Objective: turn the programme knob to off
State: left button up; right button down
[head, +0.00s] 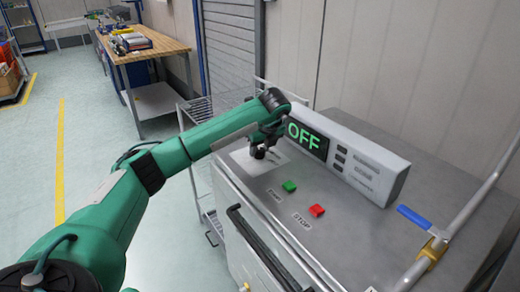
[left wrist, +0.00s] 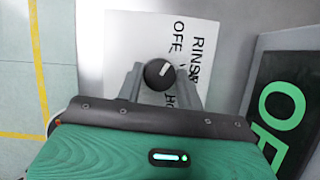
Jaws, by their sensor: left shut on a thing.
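The programme knob (left wrist: 159,73) is a dark round dial with a white pointer line, on a white label plate (left wrist: 124,32) printed OFF, RINSE and a partly hidden word. In the left wrist view the pointer tilts up and slightly right. My left gripper (left wrist: 160,78) is shut on the knob, one finger on each side. In the head view my left gripper (head: 260,148) is over the knob at the back left of the machine top. The display (head: 307,141) reads OFF in green. My right gripper is not in view.
A green START button (head: 289,186) and a red STOP button (head: 316,210) sit in front of the display box. A blue-handled lever (head: 413,217) on a metal rail stands at the right. A wooden workbench (head: 146,45) is at the back left.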

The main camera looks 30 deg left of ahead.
pick_arm(q)
jog(key=shift+n, duration=0.5)
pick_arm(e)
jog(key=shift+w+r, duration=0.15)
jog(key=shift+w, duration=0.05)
pick_arm(q)
jog(key=o, duration=1)
jog(key=shift+r, duration=0.1)
jog(key=shift+d+r, duration=0.15)
jog(key=shift+r, duration=0.1)
jog(key=p+v, duration=0.1)
jog(key=v, duration=1.2)
jog(key=shift+w, duration=0.15)
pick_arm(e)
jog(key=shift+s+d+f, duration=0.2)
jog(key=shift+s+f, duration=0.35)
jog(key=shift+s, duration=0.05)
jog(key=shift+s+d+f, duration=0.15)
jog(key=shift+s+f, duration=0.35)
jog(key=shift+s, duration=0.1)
